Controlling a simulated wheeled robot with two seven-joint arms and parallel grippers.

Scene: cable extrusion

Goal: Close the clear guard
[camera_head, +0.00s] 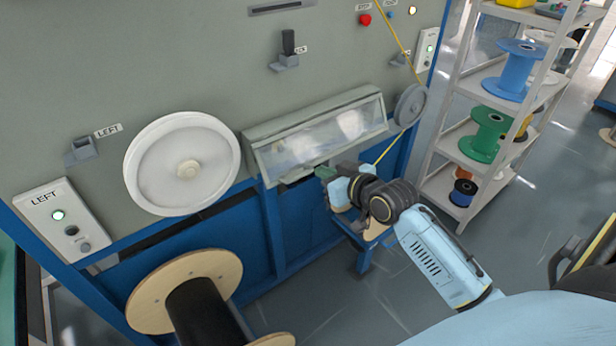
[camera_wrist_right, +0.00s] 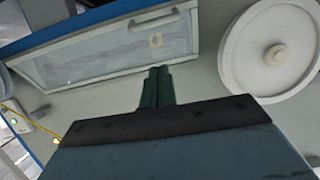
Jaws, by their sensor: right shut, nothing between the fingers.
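The clear guard (camera_head: 322,138) is a long framed transparent panel on the grey machine face, between the white wheel and a small grey pulley. It slants down over its housing; I cannot tell whether its lower edge is fully seated. In the right wrist view the guard (camera_wrist_right: 100,52) fills the upper left, with its handle (camera_wrist_right: 153,20) along one long edge. My right gripper (camera_head: 324,173) is just below the guard's lower edge, its green fingers shut and empty. The fingers (camera_wrist_right: 158,78) show together near the panel's edge; contact is unclear. My left gripper is not in view.
A large white wheel (camera_head: 182,163) is left of the guard, and a small grey pulley (camera_head: 410,104) with a yellow cable is right. A wooden-flanged spool (camera_head: 185,285) stands below. A shelf of coloured spools (camera_head: 490,135) is at right.

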